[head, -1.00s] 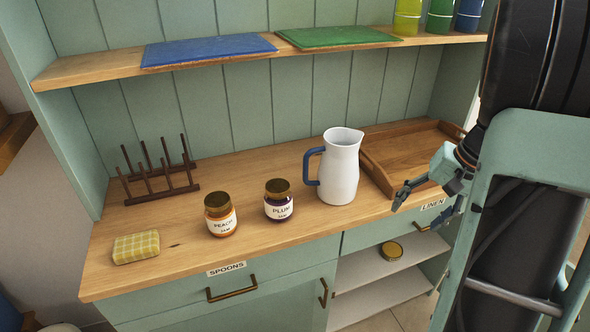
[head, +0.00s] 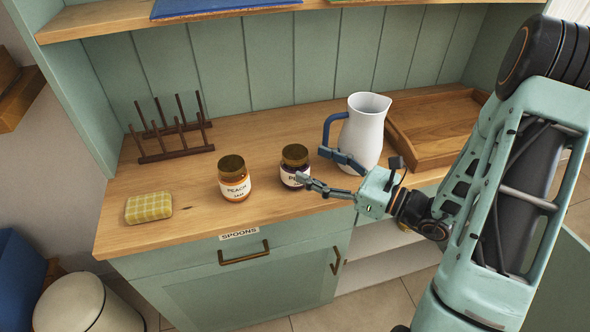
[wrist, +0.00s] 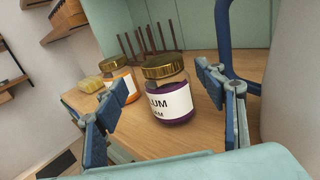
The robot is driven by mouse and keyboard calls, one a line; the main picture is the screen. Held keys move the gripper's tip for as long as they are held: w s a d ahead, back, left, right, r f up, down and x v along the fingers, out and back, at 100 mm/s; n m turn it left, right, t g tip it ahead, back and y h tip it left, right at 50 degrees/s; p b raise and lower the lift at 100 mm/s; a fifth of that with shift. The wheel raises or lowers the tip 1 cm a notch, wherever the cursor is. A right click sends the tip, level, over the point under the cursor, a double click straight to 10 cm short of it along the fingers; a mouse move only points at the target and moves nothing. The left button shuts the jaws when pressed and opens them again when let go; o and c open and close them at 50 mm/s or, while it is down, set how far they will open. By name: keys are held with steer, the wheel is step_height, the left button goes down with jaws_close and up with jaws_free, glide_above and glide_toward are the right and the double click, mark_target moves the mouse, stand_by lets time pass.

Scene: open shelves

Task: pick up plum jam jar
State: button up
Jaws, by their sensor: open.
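The plum jam jar (head: 294,165) stands upright on the wooden counter, with a gold lid, dark purple contents and a white label. It also shows in the wrist view (wrist: 168,92), ahead of and between the fingers. My gripper (head: 318,171) is open and empty. It comes from the right, with its fingertips close to the jar's right side. In the head view, one finger partly covers the jar's label. In the wrist view, the fingers (wrist: 165,103) are spread to either side of the jar. I cannot tell whether either finger touches it.
A peach jam jar (head: 234,179) stands just left of the plum jar. A white jug (head: 364,133) with a blue handle stands close behind my gripper. A wooden tray (head: 432,160), a dark rack (head: 172,140) and a yellow checked sponge (head: 149,207) are also on the counter.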

mark_target(295, 152)
steer(key=x, duration=0.6)
steer(key=shift+w+r+p, duration=0.25)
steer(key=shift+r+p, duration=0.15)
steer(key=shift+c, duration=0.4)
jaws_close()
